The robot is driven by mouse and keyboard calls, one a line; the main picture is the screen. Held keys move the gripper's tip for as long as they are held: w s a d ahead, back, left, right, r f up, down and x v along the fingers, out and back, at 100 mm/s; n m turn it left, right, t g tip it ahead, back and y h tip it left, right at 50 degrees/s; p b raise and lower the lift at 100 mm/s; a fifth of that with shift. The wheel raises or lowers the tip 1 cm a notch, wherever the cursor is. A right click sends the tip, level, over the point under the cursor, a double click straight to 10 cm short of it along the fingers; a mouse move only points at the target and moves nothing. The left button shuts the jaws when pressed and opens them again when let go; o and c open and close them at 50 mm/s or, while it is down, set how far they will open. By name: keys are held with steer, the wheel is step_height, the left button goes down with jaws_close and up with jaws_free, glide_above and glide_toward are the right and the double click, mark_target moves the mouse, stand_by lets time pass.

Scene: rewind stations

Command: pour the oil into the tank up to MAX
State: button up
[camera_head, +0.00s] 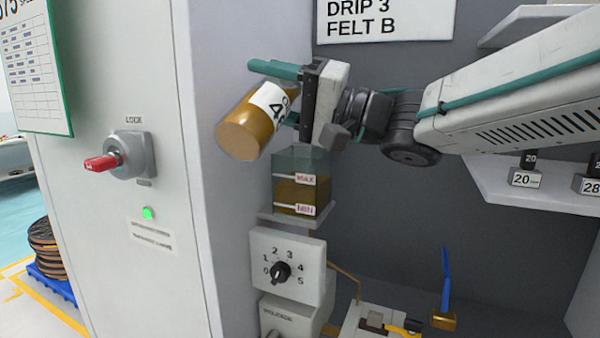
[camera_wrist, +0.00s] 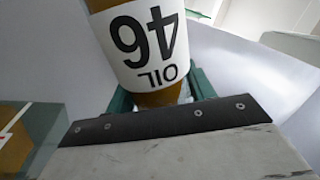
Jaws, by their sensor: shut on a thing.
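My gripper (camera_head: 283,94) is shut on the amber oil bottle (camera_head: 240,132), which has a white label reading OIL and 46. It holds the bottle tilted, above and a little left of the tank; the flat base points down-left and the neck end is hidden. The wrist view shows the bottle (camera_wrist: 150,45) between the green fingers, its label upside down. The clear tank (camera_head: 300,160) stands on a small ledge below the gripper, with MAX and MIN marks. Amber oil (camera_head: 290,192) in it reaches about the MAX line. No stream of oil is visible.
Below the tank is a dial panel (camera_head: 286,268) numbered 0 to 5. A red lock switch (camera_head: 103,163) and green light (camera_head: 148,213) are on the left cabinet. Shelves with weights (camera_head: 526,178) stand right. A blue-handled tool (camera_head: 445,290) is at the bottom.

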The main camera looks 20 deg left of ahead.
steer(key=shift+f+m, duration=0.5)
steer(key=shift+m, duration=0.3)
steer(key=shift+f, duration=0.1)
stand_by(2.7)
steer(key=shift+w+f+m+t, duration=0.1)
steer(key=shift+f+m+t, duration=0.4)
steer(key=shift+m, duration=0.4)
steer(key=shift+r, duration=0.1)
